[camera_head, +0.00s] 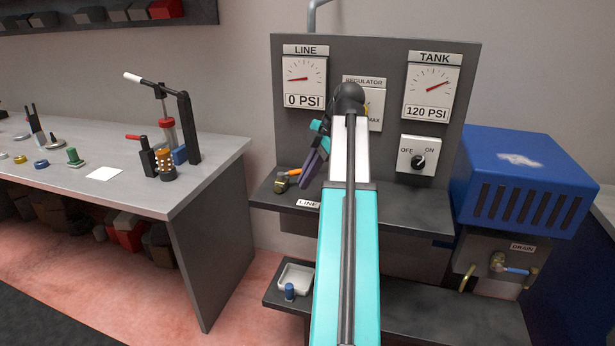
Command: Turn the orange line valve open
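The orange line valve (294,172) is a small orange lever on a brass body (281,184). It sits on the left of the grey shelf (400,214), above the LINE label (308,204). My gripper (306,178) points down just right of the lever, with its dark fingers close to the lever's end. I cannot tell whether they touch it, or whether the fingers are open or shut. My teal and white arm hides the middle of the shelf. The LINE gauge (304,80) reads 0 PSI.
The TANK gauge (432,88) reads 120 PSI. An OFF/ON knob (417,161) and a partly hidden regulator (374,108) are on the panel. A blue box (525,180) stands right, above a drain valve (515,270). A grey workbench (125,185) with tools stands left.

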